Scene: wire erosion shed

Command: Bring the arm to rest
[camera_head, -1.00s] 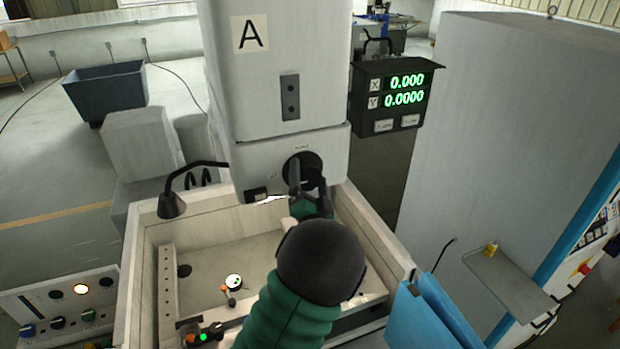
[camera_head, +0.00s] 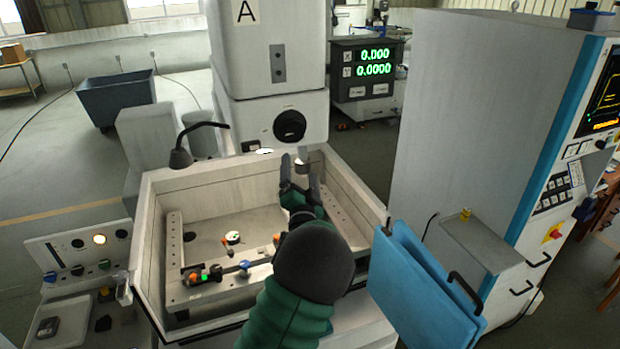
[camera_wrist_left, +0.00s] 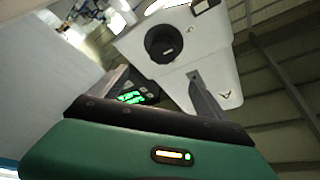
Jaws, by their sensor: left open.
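My left gripper (camera_head: 300,176) is in the middle of the head view, above the right part of the open machine tank (camera_head: 158,215). Its two dark fingers are apart with nothing between them. The black round knob (camera_head: 289,126) on the white machine head (camera_head: 262,60) lies beyond the fingertips, apart from them. In the left wrist view the fingers (camera_wrist_left: 160,95) are spread, with the knob (camera_wrist_left: 173,45) beyond them. My green and black left arm hides part of the tank's front. My right gripper is in neither view.
A tall grey cabinet (camera_head: 470,110) with a small shelf (camera_head: 482,246) and a blue door panel (camera_head: 425,290) stand at right. A black lamp (camera_head: 181,158) bends over the tank. A control box (camera_head: 85,248) is at left.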

